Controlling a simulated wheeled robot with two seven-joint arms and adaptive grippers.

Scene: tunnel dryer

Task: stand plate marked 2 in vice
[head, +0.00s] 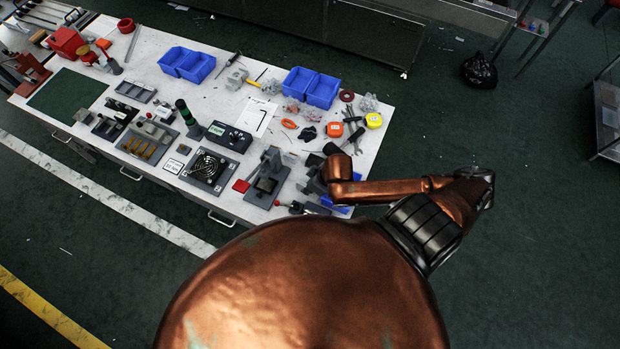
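I cannot make out a plate marked 2; any number is too small to read. A red vice-like device (32,74) stands at the table's far left corner. A dark grey device (268,180) with an upright part stands near the front right edge, with a small red piece beside it; I cannot tell whether it is a vice. My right arm reaches in from the right over the table's right end. Its dark end (331,149) is mostly hidden by my copper links, so its fingers and anything in them cannot be made out. My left gripper is not in view.
The white worktable (150,55) holds blue bins (187,65), more blue bins (312,87), a black fan unit (208,168), a grey tray of brass parts (146,142), a paper sheet (258,115) and loose tools. A black bag (479,71) lies there.

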